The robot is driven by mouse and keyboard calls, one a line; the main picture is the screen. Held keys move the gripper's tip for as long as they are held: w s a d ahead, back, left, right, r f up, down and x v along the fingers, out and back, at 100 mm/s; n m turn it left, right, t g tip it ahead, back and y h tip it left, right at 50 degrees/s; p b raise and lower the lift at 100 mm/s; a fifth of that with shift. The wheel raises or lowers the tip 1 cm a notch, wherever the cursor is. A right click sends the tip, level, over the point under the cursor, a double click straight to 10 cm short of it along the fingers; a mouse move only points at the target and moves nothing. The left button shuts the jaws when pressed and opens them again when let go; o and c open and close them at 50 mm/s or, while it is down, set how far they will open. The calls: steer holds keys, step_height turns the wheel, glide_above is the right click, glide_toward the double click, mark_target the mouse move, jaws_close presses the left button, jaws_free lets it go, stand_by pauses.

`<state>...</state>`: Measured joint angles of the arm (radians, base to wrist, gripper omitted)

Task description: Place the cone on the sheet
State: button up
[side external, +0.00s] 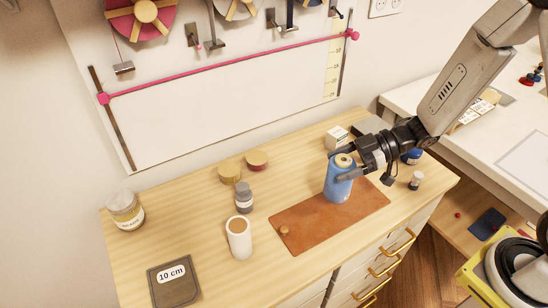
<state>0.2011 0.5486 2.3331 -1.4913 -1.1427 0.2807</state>
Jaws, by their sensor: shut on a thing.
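The cone (338,188) is a blue, roughly cylindrical thread cone with a pale top that has a dark hole. It stands upright over the brown leather sheet (313,222), toward the sheet's far right part. I cannot tell whether its base touches the sheet or hangs just above it. My gripper (346,170) comes in from the right and is shut on the upper part of the cone. One finger shows at the cone's far side and one at its near side. A small tan knob-like piece (284,231) lies on the sheet's left end.
A dark "10 cm" square (174,283) lies front left. The sheet's middle is clear.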

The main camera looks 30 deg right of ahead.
steer(key=shift+f, duration=1.1)
steer(key=shift+f, duration=0.1)
steer(key=shift+f, duration=1.7)
steer(key=shift+f, duration=0.1)
steer(key=o, duration=1.2)
steer(key=v, duration=1.2)
steer(key=shift+r, duration=0.2)
steer(key=shift+w, duration=0.1)
